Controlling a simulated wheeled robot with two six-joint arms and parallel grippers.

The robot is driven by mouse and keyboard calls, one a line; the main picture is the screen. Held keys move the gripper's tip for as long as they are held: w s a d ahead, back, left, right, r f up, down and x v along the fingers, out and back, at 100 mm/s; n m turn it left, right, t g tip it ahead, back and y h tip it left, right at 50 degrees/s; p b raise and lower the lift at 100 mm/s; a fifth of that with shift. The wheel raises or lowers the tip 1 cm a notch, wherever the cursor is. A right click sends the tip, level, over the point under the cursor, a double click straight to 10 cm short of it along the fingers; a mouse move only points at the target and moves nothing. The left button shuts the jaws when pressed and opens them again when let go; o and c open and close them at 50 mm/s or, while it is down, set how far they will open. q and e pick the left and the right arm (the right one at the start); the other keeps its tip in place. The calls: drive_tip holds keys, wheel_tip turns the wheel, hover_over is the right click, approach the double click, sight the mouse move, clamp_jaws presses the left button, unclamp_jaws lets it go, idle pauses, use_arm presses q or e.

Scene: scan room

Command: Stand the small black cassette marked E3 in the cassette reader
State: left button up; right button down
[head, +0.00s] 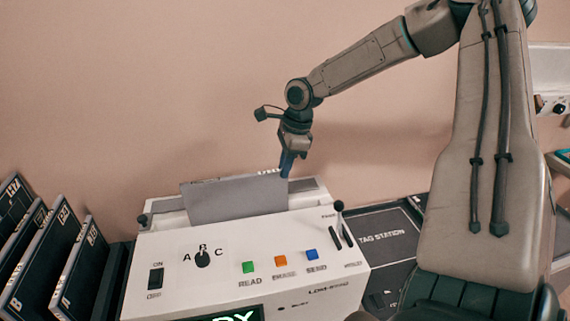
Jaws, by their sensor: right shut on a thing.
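The cassette reader (310,285) is a white box with a switch, a dial marked A B C, and green, orange and blue buttons. A flat grey-faced cassette (232,200) stands on edge, slightly tilted, at the top of the reader. Its lower edge meets the slot area; I cannot tell how deep it sits. A pale mark shows at its top right edge, too small to read, so I cannot confirm E3. My right gripper (288,168) points down and is shut on the cassette's top right corner. My left gripper is out of view.
Several dark marked cassettes (75,265) stand in a row at the left. A dark mat marked TAG STATION (385,235) lies right of the reader. Small dark knobs (338,206) rise from the reader's sides. A plain wall is behind.

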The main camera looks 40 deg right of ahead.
drive_tip(key=shift+d+b+x, duration=0.1)
drive_tip(key=shift+b+x, duration=0.35)
drive_tip(key=shift+x, duration=0.2)
drive_tip(key=shift+d+b+x, duration=0.15)
drive_tip(key=shift+b+x, duration=0.25)
drive_tip(key=shift+x, duration=0.2)
drive_tip(key=c, duration=1.3)
unclamp_jaws()
drive_tip(key=shift+s, duration=0.2)
drive_tip(key=shift+c, duration=0.2)
drive_tip(key=shift+f, duration=0.1)
drive_tip(key=shift+d+r, duration=0.1)
drive_tip(key=shift+r, duration=0.55)
drive_tip(key=b+v, duration=0.1)
drive_tip(key=v, duration=0.8)
drive_tip(key=shift+s+r, duration=0.15)
drive_tip(key=shift+r, duration=0.15)
